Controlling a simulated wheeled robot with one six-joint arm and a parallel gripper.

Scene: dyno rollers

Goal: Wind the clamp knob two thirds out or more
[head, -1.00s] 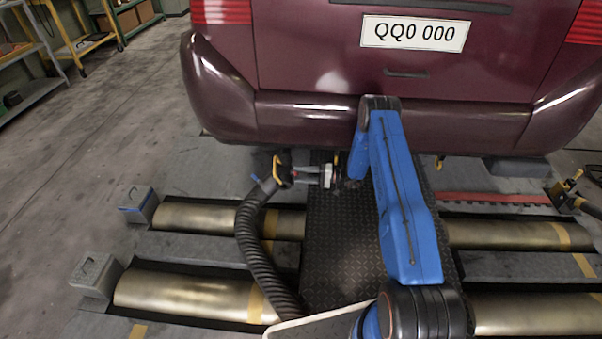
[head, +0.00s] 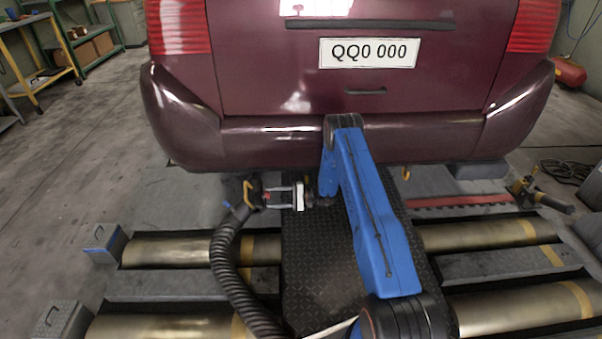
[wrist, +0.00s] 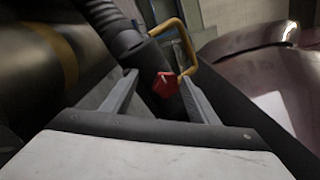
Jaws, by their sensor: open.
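The red clamp knob (wrist: 165,84) sits on the dark nozzle at the end of a ribbed black hose (head: 228,270), beside a yellow handle (wrist: 177,38). In the wrist view the knob lies between the fingertips of my gripper (wrist: 160,88), nearer the right finger; I cannot tell whether either touches it. The fingers are apart. In the head view my gripper (head: 278,197) points left at the hose end under the car's bumper, and the knob (head: 266,197) shows only as a small red spot. How far the knob is wound cannot be seen.
The maroon car (head: 370,95) stands just above and behind my gripper. Brass rollers (head: 185,250) lie left and right of a black tread plate (head: 310,255). A grey block (head: 106,242) stands at the left. A red strip (head: 460,200) lies at the right.

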